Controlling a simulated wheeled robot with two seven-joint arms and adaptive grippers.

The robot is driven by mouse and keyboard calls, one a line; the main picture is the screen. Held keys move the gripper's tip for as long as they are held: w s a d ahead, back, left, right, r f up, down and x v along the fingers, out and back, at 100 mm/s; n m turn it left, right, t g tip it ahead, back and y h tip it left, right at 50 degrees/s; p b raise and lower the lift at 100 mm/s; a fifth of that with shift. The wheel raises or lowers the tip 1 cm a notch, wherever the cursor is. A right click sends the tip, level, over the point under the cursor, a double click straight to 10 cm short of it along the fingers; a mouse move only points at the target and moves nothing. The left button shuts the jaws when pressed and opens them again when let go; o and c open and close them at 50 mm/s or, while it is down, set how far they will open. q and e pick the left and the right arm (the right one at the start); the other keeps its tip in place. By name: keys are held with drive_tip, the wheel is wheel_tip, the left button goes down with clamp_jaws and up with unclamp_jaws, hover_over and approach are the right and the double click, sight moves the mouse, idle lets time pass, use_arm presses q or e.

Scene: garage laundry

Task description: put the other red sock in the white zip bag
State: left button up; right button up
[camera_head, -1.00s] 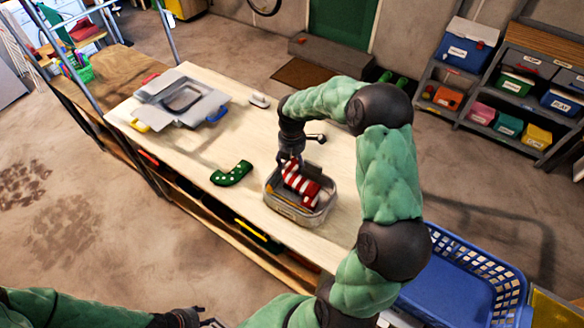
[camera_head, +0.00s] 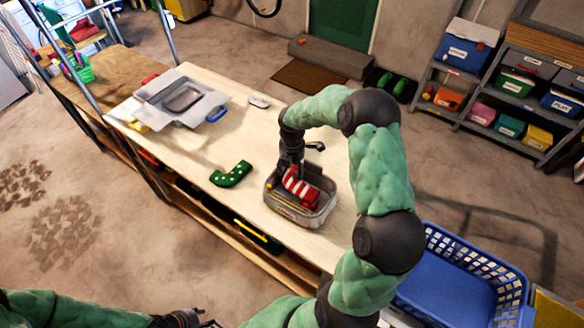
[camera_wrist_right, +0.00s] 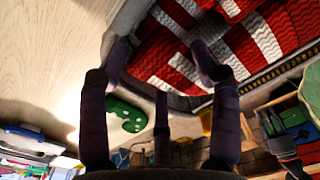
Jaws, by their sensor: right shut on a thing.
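A red-and-white striped sock (camera_head: 303,188) is in an open grey bin (camera_head: 300,216) on the pale table; it also fills the top of the right wrist view (camera_wrist_right: 250,45). My right gripper (camera_head: 289,172) reaches down into the bin and is shut on the sock; its fingers (camera_wrist_right: 163,75) hide part of it. I cannot tell whether the sock touches the bin floor. A whitish open flat case (camera_head: 165,112) with a blue handle lies at the table's far left; I cannot tell if it is the zip bag. My left gripper (camera_head: 205,322) is barely in view at the bottom edge.
A green dotted sock (camera_head: 231,174) lies left of the bin. A small white item (camera_head: 259,100) lies near the table's back edge. A blue laundry basket (camera_head: 460,285) stands at the lower right. Bare tabletop (camera_head: 200,150) lies between case and bin.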

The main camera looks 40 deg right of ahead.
drive_tip(key=shift+f, duration=0.25)
drive_tip(key=o, duration=1.3)
wheel_tip(320, 180, up, 13)
drive_tip(key=shift+r+p, duration=0.1)
drive_tip(key=shift+p, duration=0.8)
